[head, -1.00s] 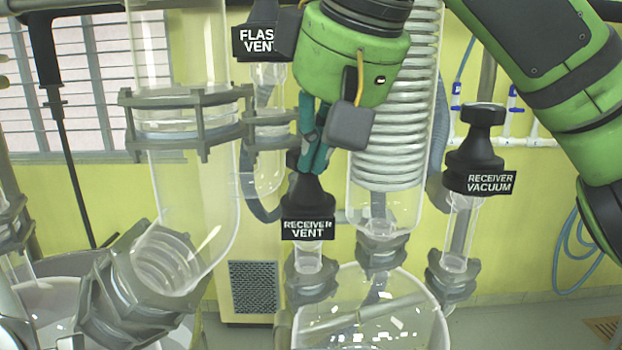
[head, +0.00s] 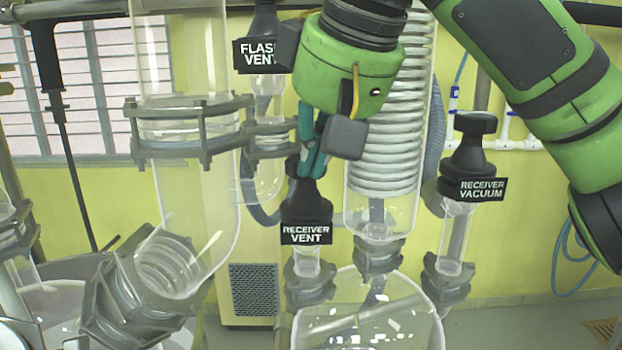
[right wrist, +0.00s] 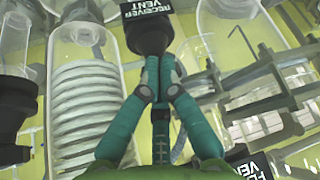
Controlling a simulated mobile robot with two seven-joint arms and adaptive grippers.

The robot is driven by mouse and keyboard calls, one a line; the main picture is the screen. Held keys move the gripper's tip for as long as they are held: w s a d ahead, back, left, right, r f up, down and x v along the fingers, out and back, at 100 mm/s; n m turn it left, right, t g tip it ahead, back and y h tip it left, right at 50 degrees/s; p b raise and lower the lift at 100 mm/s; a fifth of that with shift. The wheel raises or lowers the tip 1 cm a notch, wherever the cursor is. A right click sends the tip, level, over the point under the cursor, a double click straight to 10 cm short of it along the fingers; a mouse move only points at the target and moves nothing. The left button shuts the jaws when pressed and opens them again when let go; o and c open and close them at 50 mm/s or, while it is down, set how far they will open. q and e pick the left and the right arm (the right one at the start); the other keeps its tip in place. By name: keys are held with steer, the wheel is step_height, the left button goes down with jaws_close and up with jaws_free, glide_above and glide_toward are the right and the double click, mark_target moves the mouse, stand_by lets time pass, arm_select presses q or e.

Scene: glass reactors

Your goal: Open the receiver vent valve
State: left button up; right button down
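The receiver vent valve (head: 306,212) has a black knob and a white-lettered label, and stands upright on a glass neck above the receiver flask (head: 370,315). My right gripper (head: 312,170) is above it, pointing down. Its teal fingers are at the top of the knob and hide part of it; some black cap shows to their left. In the right wrist view, the fingertips (right wrist: 160,65) are drawn together against the valve's black body (right wrist: 147,30). No part of the knob shows clearly between them. My left gripper is out of view.
The flash vent valve (head: 263,45) is close behind, up and left. The receiver vacuum valve (head: 470,160) stands to the right. A coiled glass condenser (head: 385,150) is just right of my gripper, and a clamped glass column (head: 190,190) is to the left.

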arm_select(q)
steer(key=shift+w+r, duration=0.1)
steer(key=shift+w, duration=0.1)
arm_select(e)
steer(key=shift+w+r, duration=0.15)
steer(key=shift+w, duration=0.05)
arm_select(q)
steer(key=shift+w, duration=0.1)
arm_select(e)
steer(key=shift+w+d, duration=0.1)
steer(key=shift+w, duration=0.1)
arm_select(q)
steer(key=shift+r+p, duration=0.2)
steer(key=shift+p, duration=0.1)
arm_select(e)
steer(key=shift+d+f, duration=0.15)
steer(key=shift+f, duration=0.1)
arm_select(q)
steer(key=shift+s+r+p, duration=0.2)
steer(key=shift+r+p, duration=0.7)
arm_select(e)
steer(key=shift+w+d, duration=0.8)
steer(key=shift+d, duration=0.3)
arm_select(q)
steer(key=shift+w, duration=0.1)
arm_select(e)
steer(key=shift+d+r, duration=0.1)
steer(key=shift+d, duration=0.1)
